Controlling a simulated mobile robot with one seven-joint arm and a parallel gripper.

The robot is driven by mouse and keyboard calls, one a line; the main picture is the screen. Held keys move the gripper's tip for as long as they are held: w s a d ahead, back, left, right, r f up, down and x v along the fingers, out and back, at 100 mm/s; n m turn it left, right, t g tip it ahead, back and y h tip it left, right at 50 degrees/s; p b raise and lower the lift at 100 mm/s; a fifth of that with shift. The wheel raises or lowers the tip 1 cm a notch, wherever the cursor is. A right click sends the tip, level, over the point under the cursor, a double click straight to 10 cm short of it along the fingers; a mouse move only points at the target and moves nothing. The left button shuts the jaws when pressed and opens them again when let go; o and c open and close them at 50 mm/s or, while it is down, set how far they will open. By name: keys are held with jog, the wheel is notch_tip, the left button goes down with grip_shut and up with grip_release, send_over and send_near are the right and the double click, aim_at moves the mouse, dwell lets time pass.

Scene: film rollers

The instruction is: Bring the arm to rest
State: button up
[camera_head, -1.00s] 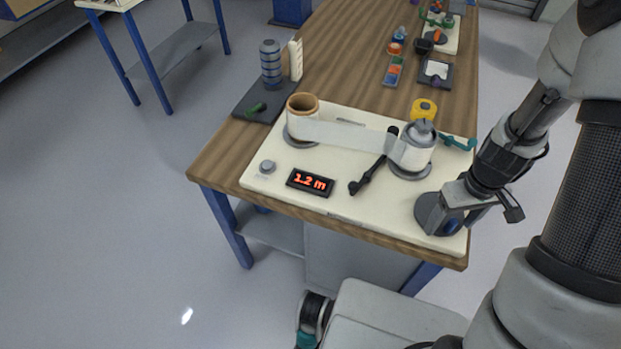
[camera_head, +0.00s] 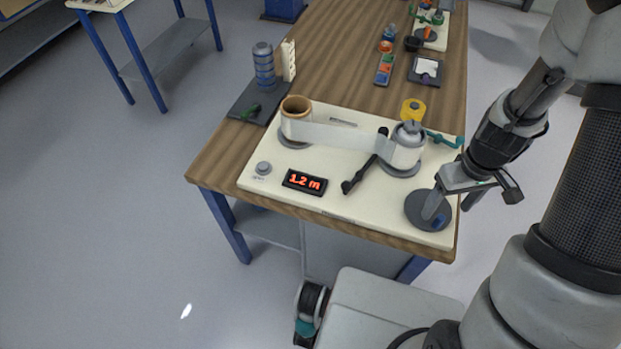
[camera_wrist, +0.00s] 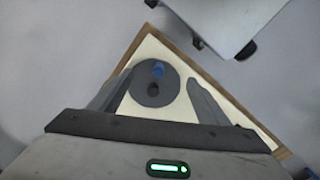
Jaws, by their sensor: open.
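My gripper (camera_head: 452,206) is open and empty at the front right corner of the cream board (camera_head: 335,195). In the head view it is over or close to a dark grey round disc (camera_head: 416,211) with a small blue piece (camera_head: 438,221) on it. In the wrist view the open fingers (camera_wrist: 158,82) stand on either side of the disc (camera_wrist: 146,91), with the blue piece (camera_wrist: 158,69) between them. A gap shows between the fingers and the blue piece. The exact height above the board cannot be told.
A brown-cored roll (camera_head: 296,118) feeds a white strip to a second roller (camera_head: 407,147). A black lever (camera_head: 362,174), a display (camera_head: 304,182) reading 1.2 m and a yellow roll (camera_head: 413,110) are nearby.

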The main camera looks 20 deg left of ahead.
jog(key=s+a+r+m+t, duration=0.1)
jog(key=s+r+m+t, duration=0.15)
jog(key=r, duration=0.95)
jog(key=s+a+r+m+t, duration=0.1)
jog(key=s+a+r, duration=0.15)
jog(key=r, duration=0.95)
jog(key=s+d+r+m+t, duration=0.1)
jog(key=s+r+m+t, duration=0.1)
jog(key=s+r, duration=0.4)
jog(key=shift+s+d+r+p, duration=0.2)
jog(key=shift+s+p, duration=0.1)
jog(key=shift+s, duration=0.3)
